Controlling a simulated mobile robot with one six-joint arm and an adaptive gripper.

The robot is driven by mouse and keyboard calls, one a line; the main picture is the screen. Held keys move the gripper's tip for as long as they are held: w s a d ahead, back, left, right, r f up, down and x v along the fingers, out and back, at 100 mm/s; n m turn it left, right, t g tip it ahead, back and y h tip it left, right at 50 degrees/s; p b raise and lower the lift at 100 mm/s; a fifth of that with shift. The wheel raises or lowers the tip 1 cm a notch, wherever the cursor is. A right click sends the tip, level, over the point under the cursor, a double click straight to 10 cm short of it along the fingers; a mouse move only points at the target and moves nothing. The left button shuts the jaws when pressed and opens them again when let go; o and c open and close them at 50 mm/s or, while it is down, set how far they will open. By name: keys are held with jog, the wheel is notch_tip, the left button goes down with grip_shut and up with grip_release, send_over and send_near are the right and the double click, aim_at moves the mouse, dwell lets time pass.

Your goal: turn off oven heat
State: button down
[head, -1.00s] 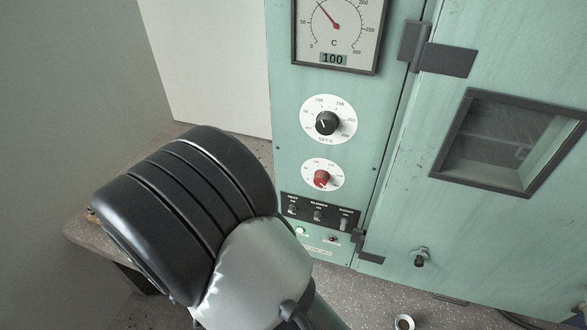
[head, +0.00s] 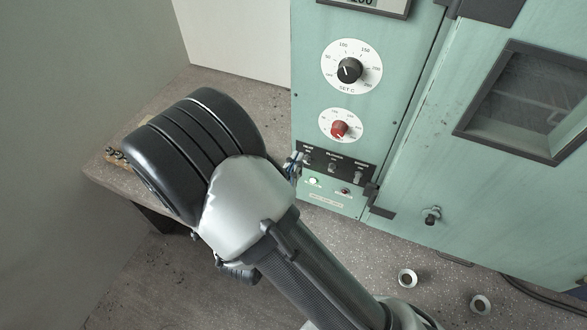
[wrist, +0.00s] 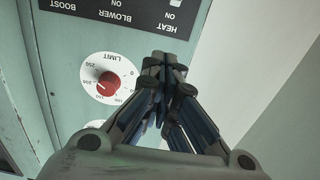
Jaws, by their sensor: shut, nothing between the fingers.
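The teal oven (head: 310,95) has a black switch panel (head: 343,180) low on its front, labelled HEAT, BLOWER and BOOST. The HEAT switch is at the panel's left end. In the wrist view the panel (wrist: 110,12) is upside down, with the HEAT label (wrist: 172,29) just beyond my fingertips. My gripper (wrist: 165,60) is shut and empty, its tips close to the panel edge by HEAT. In the head view my gripper (head: 297,160) shows at the panel's left end, partly hiding the HEAT switch. I cannot tell whether it touches or which way that switch is set.
Above the panel are a red LIMIT knob (head: 340,129) and a black SET C knob (head: 349,69). The oven door with window (head: 530,100) is right. Two small cups (head: 407,278) stand in front.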

aim_at(310, 139)
jog(key=x, duration=0.7)
jog(key=shift+w+d+f+b, duration=0.1)
jog(key=shift+f+b, duration=0.2)
jog(key=shift+b, duration=0.05)
jog(key=shift+s+a+f+b, duration=0.2)
jog(key=shift+s+f, duration=0.1)
jog(key=shift+f, duration=0.3)
jog(key=shift+s+a+f+b, duration=0.1)
jog(key=shift+s+f+b, duration=0.15)
jog(key=shift+f, duration=0.4)
jog(key=shift+s+f, duration=0.15)
jog(key=shift+f, duration=0.25)
jog(key=shift+s, duration=0.1)
jog(key=shift+s+a+f+b, duration=0.2)
jog(key=shift+s+f+b, duration=0.1)
jog(key=shift+f+b, duration=0.4)
jog(key=shift+s+f+b, duration=0.2)
jog(key=shift+f+b, duration=0.05)
jog(key=shift+b, duration=0.45)
jog(key=shift+r, duration=0.2)
